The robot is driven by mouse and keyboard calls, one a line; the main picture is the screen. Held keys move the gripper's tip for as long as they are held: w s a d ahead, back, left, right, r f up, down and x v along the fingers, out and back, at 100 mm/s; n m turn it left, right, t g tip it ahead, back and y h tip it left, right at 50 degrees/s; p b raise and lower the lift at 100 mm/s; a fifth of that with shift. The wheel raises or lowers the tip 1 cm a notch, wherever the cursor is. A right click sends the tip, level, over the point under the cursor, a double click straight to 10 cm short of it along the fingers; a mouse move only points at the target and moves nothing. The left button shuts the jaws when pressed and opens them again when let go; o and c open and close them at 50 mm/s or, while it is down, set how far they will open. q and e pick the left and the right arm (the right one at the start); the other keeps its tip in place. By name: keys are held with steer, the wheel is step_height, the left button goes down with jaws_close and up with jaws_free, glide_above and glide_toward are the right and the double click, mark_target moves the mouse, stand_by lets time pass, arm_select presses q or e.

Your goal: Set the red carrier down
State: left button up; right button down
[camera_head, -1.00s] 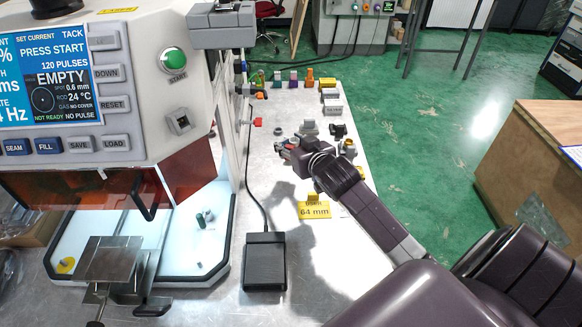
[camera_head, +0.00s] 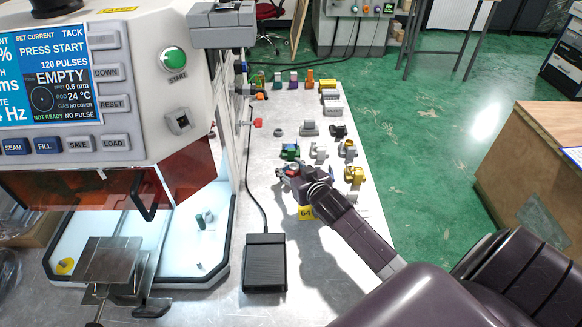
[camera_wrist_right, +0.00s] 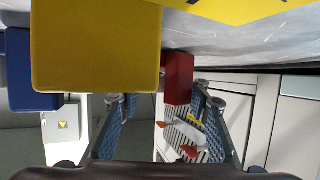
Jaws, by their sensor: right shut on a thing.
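My right gripper (camera_head: 288,172) is low over the bench, just in front of a green carrier (camera_head: 290,151). It is shut on the red carrier (camera_wrist_right: 178,80), which shows as a dark red block between the fingertips in the right wrist view. In the head view the gripper mostly hides the red carrier. I cannot tell whether the carrier touches the bench. A yellow block (camera_wrist_right: 95,45) looms large beside it in the wrist view, with a blue block (camera_wrist_right: 30,70) further left. My left gripper is not in view.
A yellow carrier (camera_head: 354,176) and grey pieces (camera_head: 318,150) stand right of and behind the gripper. A black pedal (camera_head: 264,262) with a cable is nearer. The welding machine (camera_head: 150,90) stands on the left.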

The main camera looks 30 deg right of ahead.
steer(key=c, duration=1.2)
jaws_free()
steer(key=shift+f, duration=0.1)
steer(key=shift+s, duration=0.15)
steer(key=v, duration=1.2)
steer(key=shift+r, duration=0.25)
